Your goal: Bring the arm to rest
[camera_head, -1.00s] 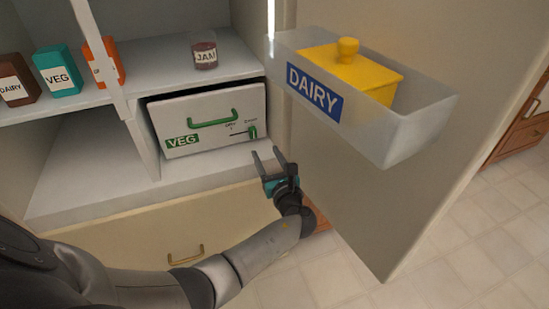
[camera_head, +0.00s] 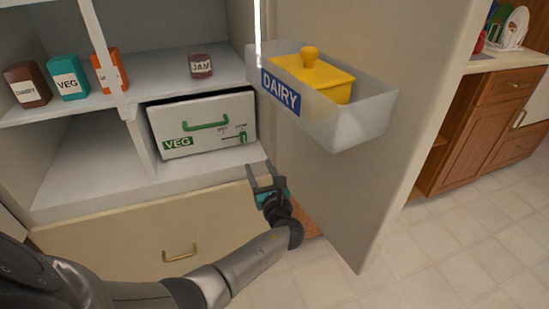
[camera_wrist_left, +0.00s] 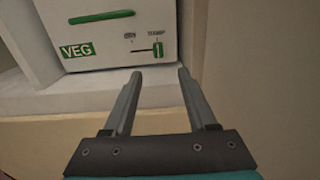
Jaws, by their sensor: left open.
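My left gripper (camera_head: 262,176) is open and empty, in front of the fridge's lower shelf edge in the head view. Its two fingers (camera_wrist_left: 158,88) are spread apart in the left wrist view, with nothing between them. A white drawer marked VEG (camera_head: 201,124), with a green handle and a green slider, sits in the fridge beyond the gripper. It also shows in the left wrist view (camera_wrist_left: 105,45). The gripper appears apart from the drawer. My right gripper is not in view.
The open fridge door (camera_head: 350,200) stands right of my arm, with a DAIRY bin (camera_head: 365,123) holding a yellow butter dish (camera_head: 318,77). A jam jar (camera_head: 201,66) and several cartons stand on the upper shelf (camera_head: 160,85). Wooden cabinets (camera_head: 480,135) are at right.

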